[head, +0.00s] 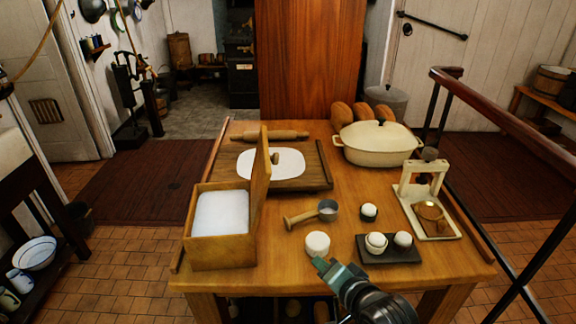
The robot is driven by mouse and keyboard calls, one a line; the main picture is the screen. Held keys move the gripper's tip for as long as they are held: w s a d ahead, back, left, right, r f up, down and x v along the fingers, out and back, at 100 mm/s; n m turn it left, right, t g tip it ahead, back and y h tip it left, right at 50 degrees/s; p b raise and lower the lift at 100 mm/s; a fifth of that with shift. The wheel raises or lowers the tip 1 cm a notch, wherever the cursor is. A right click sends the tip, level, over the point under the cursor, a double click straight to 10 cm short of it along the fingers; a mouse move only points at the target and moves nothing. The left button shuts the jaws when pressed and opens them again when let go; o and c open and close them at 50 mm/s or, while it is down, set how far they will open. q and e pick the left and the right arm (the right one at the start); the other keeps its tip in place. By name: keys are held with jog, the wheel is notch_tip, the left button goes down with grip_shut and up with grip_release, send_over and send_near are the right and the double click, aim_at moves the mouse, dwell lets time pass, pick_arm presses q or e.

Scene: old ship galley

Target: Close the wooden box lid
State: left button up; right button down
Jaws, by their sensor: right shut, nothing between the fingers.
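The wooden box (222,249) stands at the left front of the table, with a white block or fill inside. Its lid (262,168) stands open, about upright, along the box's right side. My right gripper (322,264) is at the table's front edge, right of the box and lid and apart from them. It is shut and empty, close to a small white round pot. My left gripper is not in view.
A ladle-like scoop (326,211), the white pot (317,243), a dark tray (400,254) with cups and a cream press (442,226) stand right of the box. Behind are a white-lidded dish (290,163), a rolling pin (270,135) and a cream casserole (378,148).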

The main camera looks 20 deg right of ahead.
jog(key=w+d+r+m+t, duration=0.1)
jog(key=w+r+m+t, duration=0.25)
jog(key=r, duration=0.35)
jog(key=w+d+r+m+t, duration=0.1)
jog(key=w+r+m+t, duration=0.1)
jog(key=w+r+m, duration=0.45)
jog(key=w+a+r+n+p, duration=0.1)
jog(key=w+a+r+p, duration=0.2)
jog(key=w, duration=0.5)
jog(key=shift+a+y+p, duration=0.3)
jog(key=shift+a+p, duration=0.25)
jog(key=shift+a, duration=0.25)
jog(key=shift+t, duration=0.25)
jog(key=shift+r, duration=0.15)
